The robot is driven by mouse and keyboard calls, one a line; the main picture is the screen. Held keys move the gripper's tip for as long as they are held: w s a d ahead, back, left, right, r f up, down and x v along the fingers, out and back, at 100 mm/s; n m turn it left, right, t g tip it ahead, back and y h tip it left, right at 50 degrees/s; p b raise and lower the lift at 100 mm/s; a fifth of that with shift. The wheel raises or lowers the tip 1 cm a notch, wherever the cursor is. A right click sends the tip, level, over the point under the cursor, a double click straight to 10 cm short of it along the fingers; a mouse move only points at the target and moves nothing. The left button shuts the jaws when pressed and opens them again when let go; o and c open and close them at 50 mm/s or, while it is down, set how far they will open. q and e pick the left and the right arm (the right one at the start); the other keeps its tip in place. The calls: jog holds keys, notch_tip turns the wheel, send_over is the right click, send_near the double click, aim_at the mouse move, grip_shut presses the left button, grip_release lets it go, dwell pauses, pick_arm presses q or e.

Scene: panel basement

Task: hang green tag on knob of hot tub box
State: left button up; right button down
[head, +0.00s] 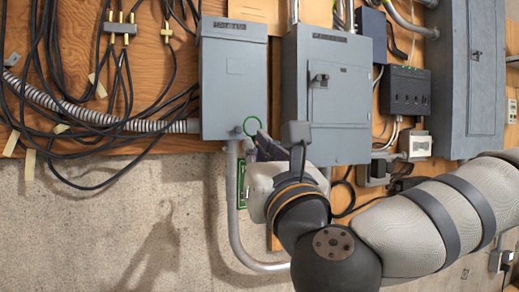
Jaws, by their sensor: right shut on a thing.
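The green tag shows as a green ring (252,126) above a narrow green strip (242,180). My right gripper (262,148) is shut on the tag, and its fingers hide the part between ring and strip. The box's dark label (230,25) is too small to read for sure. My left gripper is not in view.
A wider grey box (335,95) with a latch stands close to the right, partly behind my right gripper. A conduit (233,215) runs down below the left box. Black cables (60,90) hang at the left. Bare concrete wall (110,230) lies below.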

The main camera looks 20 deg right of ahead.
jog(key=shift+w+a+f, duration=0.1)
jog(key=shift+w+f, duration=0.05)
jog(key=shift+w, duration=1.65)
jog(key=shift+w+a+f, duration=0.1)
jog(key=shift+w, duration=1.65)
jog(key=shift+w+f, duration=0.35)
jog(key=shift+w, duration=0.35)
jog(key=c, duration=1.7)
grip_release()
